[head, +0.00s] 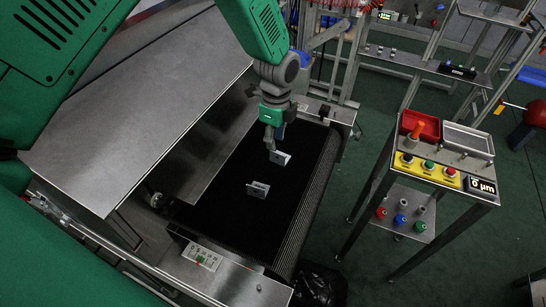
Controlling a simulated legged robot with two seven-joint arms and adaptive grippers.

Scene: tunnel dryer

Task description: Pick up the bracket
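Two small light-grey metal brackets lie on the black conveyor belt. The farther bracket (281,158) is directly below my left gripper (272,144), and the nearer bracket (258,189) lies closer to the belt's front end. The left gripper points down, with its fingertips at the upper left edge of the farther bracket. They overlap it in the picture; I cannot tell whether they touch or grip it. The fingers are too small to tell open from shut. My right gripper is not in view.
The black belt (230,215) is bare around the brackets. A sloping metal hood (140,120) stands on its left, and a control panel (202,257) is at the front. At right, a metal stand (440,205) holds a red tray (419,125) and a yellow button box (427,167).

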